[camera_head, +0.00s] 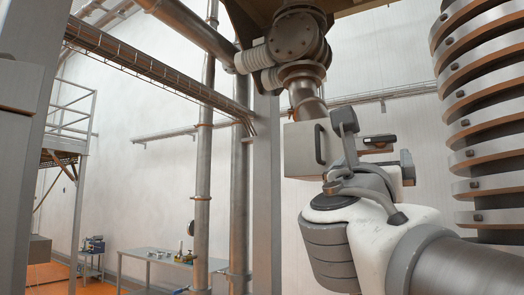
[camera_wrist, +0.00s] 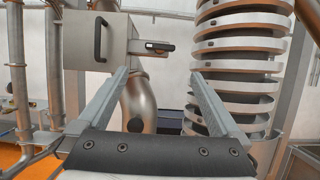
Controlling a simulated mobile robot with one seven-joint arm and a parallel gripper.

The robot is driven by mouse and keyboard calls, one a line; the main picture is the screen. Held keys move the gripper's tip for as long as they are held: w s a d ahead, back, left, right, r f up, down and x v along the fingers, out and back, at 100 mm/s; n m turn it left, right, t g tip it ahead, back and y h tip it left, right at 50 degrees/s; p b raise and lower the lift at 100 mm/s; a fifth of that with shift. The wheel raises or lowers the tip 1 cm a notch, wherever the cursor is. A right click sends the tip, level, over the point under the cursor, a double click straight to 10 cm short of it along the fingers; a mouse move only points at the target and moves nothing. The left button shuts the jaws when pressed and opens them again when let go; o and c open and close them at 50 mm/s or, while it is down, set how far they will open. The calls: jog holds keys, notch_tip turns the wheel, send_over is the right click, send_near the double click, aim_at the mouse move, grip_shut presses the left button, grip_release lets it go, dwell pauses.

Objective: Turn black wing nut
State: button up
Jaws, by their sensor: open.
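My gripper (camera_wrist: 159,74) is open and empty, with its two grey fingers spread apart and pointing forward. A short black bar (camera_wrist: 159,46), which looks like the black wing nut, sticks out from the right side of a grey metal box (camera_wrist: 92,42). In the wrist view the bar lies beyond the fingertips and a little above them, between the two fingers; no contact shows. In the head view the bar (camera_head: 378,140) shows just right of the box (camera_head: 302,150), close to my gripper (camera_head: 376,147). My wrist hides part of the box there.
A curved metal pipe (camera_wrist: 138,98) runs below the box. A tall stack of ringed metal coils (camera_head: 484,130) stands on the right. Vertical pipes (camera_head: 203,170) and a grey post (camera_head: 266,190) stand left of the arm. A workbench (camera_head: 165,264) is far back.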

aim_at(379, 141)
jog(key=p+x, duration=0.3)
jog(key=x, duration=1.2)
jog(key=shift+w+d+p, duration=0.2)
jog(key=shift+w+p, duration=0.1)
jog(key=shift+p, duration=0.05)
jog(key=c, duration=1.1)
